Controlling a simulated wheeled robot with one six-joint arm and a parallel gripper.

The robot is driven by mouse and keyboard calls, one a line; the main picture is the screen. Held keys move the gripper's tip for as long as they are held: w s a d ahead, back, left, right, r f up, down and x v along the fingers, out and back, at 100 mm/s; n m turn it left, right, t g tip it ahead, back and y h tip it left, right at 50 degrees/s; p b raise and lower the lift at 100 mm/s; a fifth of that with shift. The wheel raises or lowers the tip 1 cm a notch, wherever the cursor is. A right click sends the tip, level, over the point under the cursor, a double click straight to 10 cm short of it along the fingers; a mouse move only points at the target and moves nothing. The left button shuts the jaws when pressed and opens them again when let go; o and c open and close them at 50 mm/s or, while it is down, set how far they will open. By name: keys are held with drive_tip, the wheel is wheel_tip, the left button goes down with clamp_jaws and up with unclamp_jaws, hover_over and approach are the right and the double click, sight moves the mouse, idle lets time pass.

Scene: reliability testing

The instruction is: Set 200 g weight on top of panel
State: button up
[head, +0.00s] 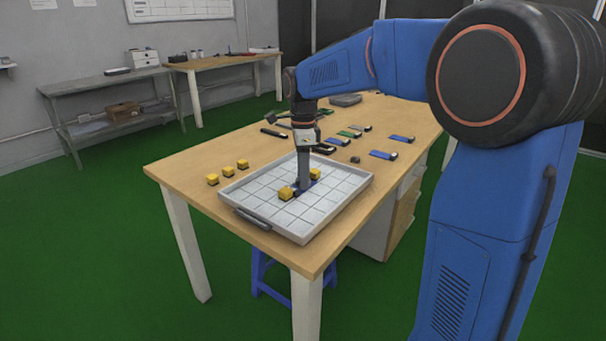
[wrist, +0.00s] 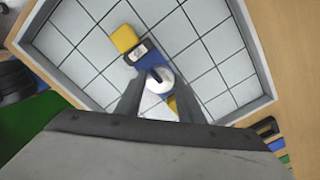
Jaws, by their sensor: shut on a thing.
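The blue panel (wrist: 137,68) has a dark end with a pale label. It lies inside the grey tray (head: 333,214), between two yellow blocks, one (wrist: 124,38) at its labelled end and the other (wrist: 173,104) partly hidden by my gripper. In the head view the blocks show on either side of my gripper (head: 303,187). The round silver weight (wrist: 160,82), with a dark knob, is between my fingers in the wrist view, over the panel. My gripper (wrist: 159,90) is shut on it. Whether the weight's underside touches the panel is hidden.
The tray's floor is mostly clear, with raised walls and a dark handle (head: 252,219).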

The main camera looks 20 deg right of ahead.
drive_tip(key=shift+f, duration=0.1)
drive_tip(key=o, duration=1.2)
wheel_tip(320, 180, up, 12)
drive_tip(key=s+d+n+t, duration=0.1)
drive_tip(key=s+d+n, duration=0.3)
drive_tip(key=s, duration=0.5)
drive_tip(key=s+d+f+n+t, duration=0.1)
drive_tip(key=s+f+n, duration=0.4)
drive_tip(key=s, duration=0.3)
drive_tip(key=s+d+f+n+t, duration=0.1)
drive_tip(key=s+f+n, duration=0.4)
drive_tip(key=s, duration=0.3)
drive_tip(key=s+d+f+n+t, duration=0.1)
drive_tip(key=s+f+n, duration=0.5)
drive_tip(key=s+f, duration=0.1)
drive_tip(key=shift+s+t, duration=0.4)
drive_tip(key=shift+s, duration=0.3)
